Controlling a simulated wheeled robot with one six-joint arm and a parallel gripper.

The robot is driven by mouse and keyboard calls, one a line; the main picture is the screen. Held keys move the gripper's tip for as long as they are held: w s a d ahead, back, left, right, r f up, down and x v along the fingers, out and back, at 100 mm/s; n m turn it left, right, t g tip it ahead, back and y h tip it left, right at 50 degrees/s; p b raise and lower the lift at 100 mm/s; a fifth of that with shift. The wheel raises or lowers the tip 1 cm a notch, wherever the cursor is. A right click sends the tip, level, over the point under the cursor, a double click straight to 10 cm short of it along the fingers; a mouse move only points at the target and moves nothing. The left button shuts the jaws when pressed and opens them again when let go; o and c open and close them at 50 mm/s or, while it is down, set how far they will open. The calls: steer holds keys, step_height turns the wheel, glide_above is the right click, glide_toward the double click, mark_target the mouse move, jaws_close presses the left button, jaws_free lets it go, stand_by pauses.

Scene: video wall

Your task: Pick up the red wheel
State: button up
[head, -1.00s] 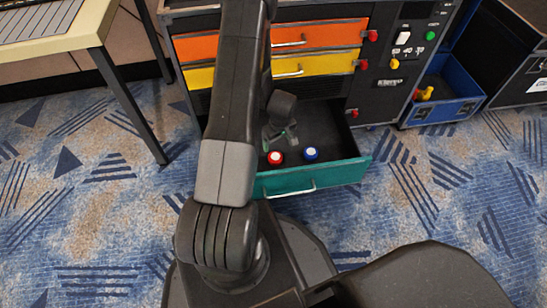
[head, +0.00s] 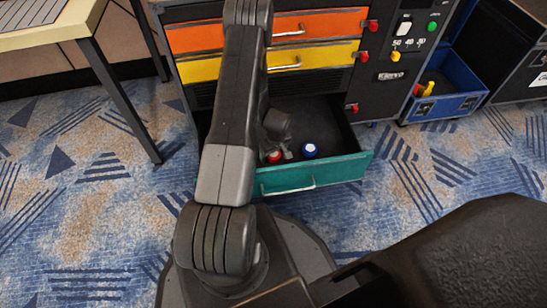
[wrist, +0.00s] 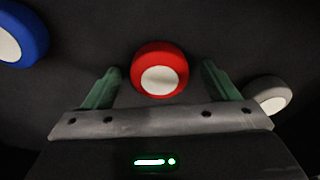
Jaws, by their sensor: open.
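The red wheel (wrist: 161,58), with a pale hub, lies in the open teal-fronted drawer (head: 312,177). In the wrist view it sits between the tips of my gripper (wrist: 157,82), whose two green fingers are open with a gap on either side of it. In the head view the red wheel (head: 274,156) is partly hidden by my gripper (head: 280,152), which is lowered into the drawer.
A blue wheel (head: 310,150) lies to the right in the drawer; it also shows in the wrist view (wrist: 20,38). A grey wheel (wrist: 270,95) lies close by the right finger. An orange drawer (head: 317,25) and a yellow drawer (head: 315,54) are shut above.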

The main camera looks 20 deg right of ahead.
steer(key=c, duration=1.1)
steer(key=shift+r, duration=0.1)
steer(key=shift+c, duration=0.2)
